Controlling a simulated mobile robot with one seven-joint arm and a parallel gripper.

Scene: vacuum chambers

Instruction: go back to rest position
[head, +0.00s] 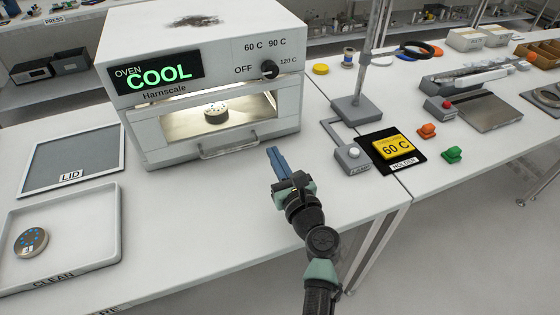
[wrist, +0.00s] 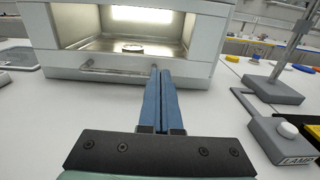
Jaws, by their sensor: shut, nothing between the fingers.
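My gripper (head: 276,161) is shut and empty, held above the white bench just in front of the oven's right side. In the wrist view, its two blue fingers (wrist: 161,100) are together and point toward the oven (wrist: 209,40). The oven (head: 205,75) shows "COOL" in green on its display (head: 157,77). Its lit chamber holds a round metal piece (head: 216,111), which also shows in the wrist view (wrist: 133,48). The oven's knob (head: 269,69) is at the upper right of its front.
A lamp stand (head: 356,107) and a grey button box (head: 352,156) stand right of my gripper. At left are the lid tray (head: 40,185) and the clean tray (head: 75,250) with a metal disc (head: 31,242).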

